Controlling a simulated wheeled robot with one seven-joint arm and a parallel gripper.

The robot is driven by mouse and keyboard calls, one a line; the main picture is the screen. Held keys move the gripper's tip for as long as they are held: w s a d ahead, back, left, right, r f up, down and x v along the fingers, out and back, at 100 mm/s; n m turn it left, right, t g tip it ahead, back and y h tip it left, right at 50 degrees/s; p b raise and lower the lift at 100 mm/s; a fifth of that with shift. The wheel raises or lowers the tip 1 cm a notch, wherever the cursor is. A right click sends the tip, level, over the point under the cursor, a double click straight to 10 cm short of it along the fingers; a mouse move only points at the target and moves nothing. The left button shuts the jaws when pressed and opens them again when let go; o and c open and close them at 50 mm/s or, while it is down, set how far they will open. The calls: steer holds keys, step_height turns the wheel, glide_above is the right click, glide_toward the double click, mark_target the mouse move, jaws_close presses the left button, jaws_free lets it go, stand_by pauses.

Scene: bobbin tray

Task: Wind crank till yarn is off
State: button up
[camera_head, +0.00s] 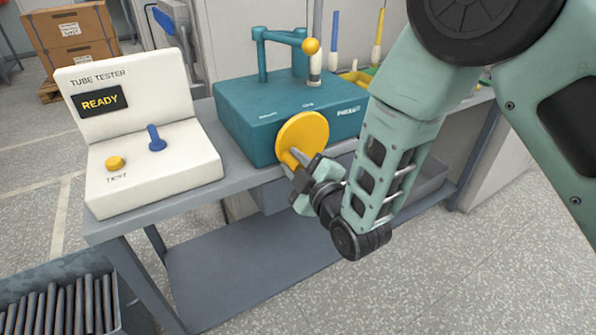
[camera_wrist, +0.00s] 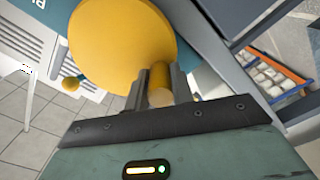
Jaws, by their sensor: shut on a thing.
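The crank is a yellow disc (camera_head: 303,133) with a yellow peg handle on the front face of a teal winding machine (camera_head: 237,112). My gripper (camera_head: 292,160) is shut on the crank handle, low on the disc. In the wrist view the handle (camera_wrist: 160,88) sits between my two fingers (camera_wrist: 157,88), with the yellow disc (camera_wrist: 115,45) just beyond. A white bobbin (camera_head: 315,66) stands on the machine's top, under a teal arm with a yellow ball (camera_head: 311,46). Whether yarn is on the bobbin is too small to tell.
A white tube tester (camera_head: 150,175) reading READY, with a blue lever (camera_head: 156,138) and yellow button (camera_head: 115,163), stands left on the grey bench (camera_head: 185,208). A bin of dark rods (camera_head: 62,268) is below left. Blue (camera_head: 334,38) and yellow (camera_head: 378,38) upright rods stand behind the machine.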

mark_target(290, 135)
steer(key=m, duration=0.1)
steer(key=r+m+b, duration=0.1)
steer(key=shift+s+a+m, duration=0.1)
steer(key=shift+m, duration=0.3)
steer(key=m+b, duration=0.1)
steer(key=r+m, duration=0.1)
steer(key=m, duration=0.1)
steer(key=shift+r+m+b, duration=0.3)
steer(key=shift+b, duration=0.05)
steer(key=shift+w+d+r+m+b, duration=0.15)
steer(key=shift+r+m+b, duration=0.2)
steer(key=shift+m, duration=0.6)
steer(key=shift+d+r+m+b, duration=0.1)
steer(key=shift+r+m+b, duration=0.3)
steer(key=shift+m, duration=0.5)
steer(key=shift+w+d+r+m+b, duration=0.15)
steer(key=shift+r+m+b, duration=0.2)
steer(key=shift+m, duration=0.6)
steer(key=o, duration=1)
